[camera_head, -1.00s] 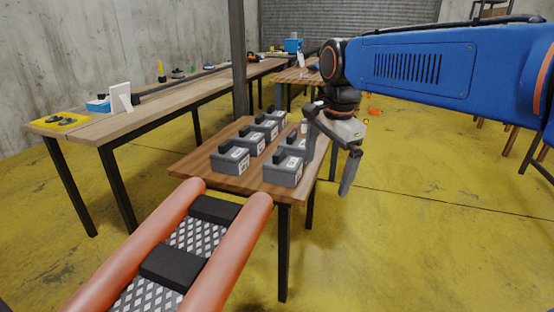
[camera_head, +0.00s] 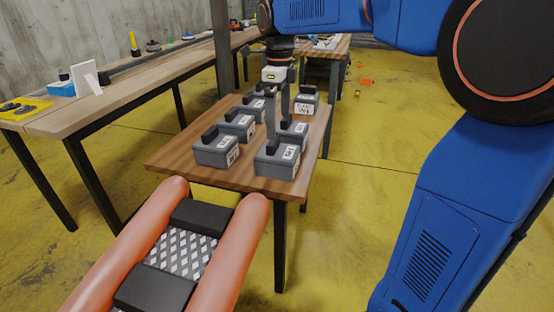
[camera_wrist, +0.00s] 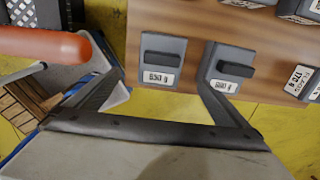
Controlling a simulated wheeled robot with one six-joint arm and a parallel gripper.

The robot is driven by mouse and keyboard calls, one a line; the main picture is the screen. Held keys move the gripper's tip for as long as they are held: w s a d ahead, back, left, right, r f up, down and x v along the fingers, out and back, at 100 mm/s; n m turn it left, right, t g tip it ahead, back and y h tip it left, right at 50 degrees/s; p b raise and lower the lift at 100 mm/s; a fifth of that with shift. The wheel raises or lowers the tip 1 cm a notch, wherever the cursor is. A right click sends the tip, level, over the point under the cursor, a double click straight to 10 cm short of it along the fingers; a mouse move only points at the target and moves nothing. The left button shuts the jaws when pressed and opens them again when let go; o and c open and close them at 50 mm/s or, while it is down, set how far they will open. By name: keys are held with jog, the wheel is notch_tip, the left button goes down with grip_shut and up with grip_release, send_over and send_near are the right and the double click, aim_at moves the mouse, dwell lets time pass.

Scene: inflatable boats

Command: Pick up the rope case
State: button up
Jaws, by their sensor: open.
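Several grey cases with black handles and white labels stand on a small wooden table (camera_head: 165,158); I cannot tell which is the rope case. One case (camera_head: 215,154) stands front left, another (camera_head: 272,165) front right, with more behind. My gripper (camera_head: 274,125) hangs over the table with its fingers pointing down, among the right-hand cases. In the wrist view the open fingers (camera_wrist: 160,90) are empty. One labelled case (camera_wrist: 160,76) lies in view between them, and another (camera_wrist: 222,84) is partly covered by the right finger. Whether the fingers touch a case is unclear.
An inflatable boat with orange tubes (camera_head: 240,225) and a patterned floor is in front of the table. A long workbench (camera_head: 110,105) with tools stands at left. The yellow floor (camera_head: 340,210) right of the table is clear, apart from my arm.

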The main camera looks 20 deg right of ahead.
aim_at(277, 150)
notch_tip(277, 150, down, 8)
jog(key=shift+r, duration=0.25)
jog(key=shift+w+a+f, duration=0.15)
jog(key=shift+f, duration=2.4)
jog(key=c, duration=1.9)
notch_tip(277, 150, up, 9)
jog(key=shift+r, duration=0.55)
